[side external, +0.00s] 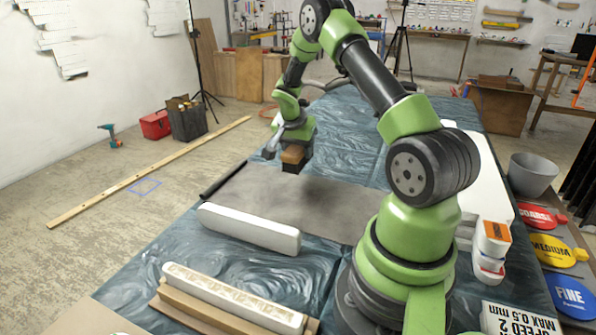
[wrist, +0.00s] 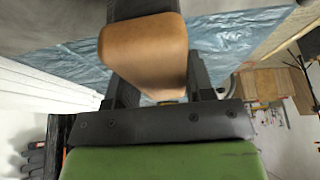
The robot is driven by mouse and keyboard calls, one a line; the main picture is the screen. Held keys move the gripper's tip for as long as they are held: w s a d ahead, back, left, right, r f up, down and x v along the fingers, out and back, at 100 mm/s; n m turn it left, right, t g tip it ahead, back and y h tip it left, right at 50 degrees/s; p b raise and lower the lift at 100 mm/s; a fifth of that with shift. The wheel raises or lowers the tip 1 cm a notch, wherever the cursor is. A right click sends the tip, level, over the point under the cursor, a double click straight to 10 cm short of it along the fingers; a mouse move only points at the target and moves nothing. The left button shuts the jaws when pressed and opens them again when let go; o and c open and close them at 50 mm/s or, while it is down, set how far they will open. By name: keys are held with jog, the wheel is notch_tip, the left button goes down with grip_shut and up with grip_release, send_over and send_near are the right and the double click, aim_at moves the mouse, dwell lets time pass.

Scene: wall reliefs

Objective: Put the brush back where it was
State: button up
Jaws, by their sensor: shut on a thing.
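The brush (side external: 292,156) has a brown wooden block and a dark underside. My gripper (side external: 297,146) is shut on it and holds it above the far part of the grey sheet (side external: 290,205) on the table. In the wrist view the tan block of the brush (wrist: 145,50) sits between the two dark fingers of my gripper (wrist: 160,85). The bristles are mostly hidden there. I cannot tell from these frames where the brush lay before.
A long white block (side external: 250,229) lies along the grey sheet's near edge. Another pale block (side external: 232,299) lies on wooden boards at the front. White tubs (side external: 491,245) and a grey bucket (side external: 533,174) stand at right. The sheet's middle is clear.

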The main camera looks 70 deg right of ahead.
aim_at(293, 149)
jog(key=shift+f, duration=2.75)
jog(key=o, duration=1.1)
jog(key=shift+f, duration=0.15)
jog(key=shift+o, duration=0.2)
jog(key=v, duration=1.2)
jog(key=shift+w+r, duration=0.1)
jog(key=shift+r, duration=0.15)
jog(key=a+r+n+t+y, duration=0.15)
jog(key=a+r+n, duration=0.25)
jog(key=a+r, duration=0.6)
jog(key=s+a+r+n+t+y, duration=0.2)
jog(key=s+a+r+n, duration=0.1)
jog(key=s+a+n, duration=0.2)
jog(key=s+a+r+n+t+y, duration=0.3)
jog(key=s+a, duration=0.5)
jog(key=a, duration=0.4)
jog(key=shift+s+a+r+n+t, duration=0.2)
jog(key=shift+s+r+n+t, duration=0.3)
jog(key=shift+n, duration=0.5)
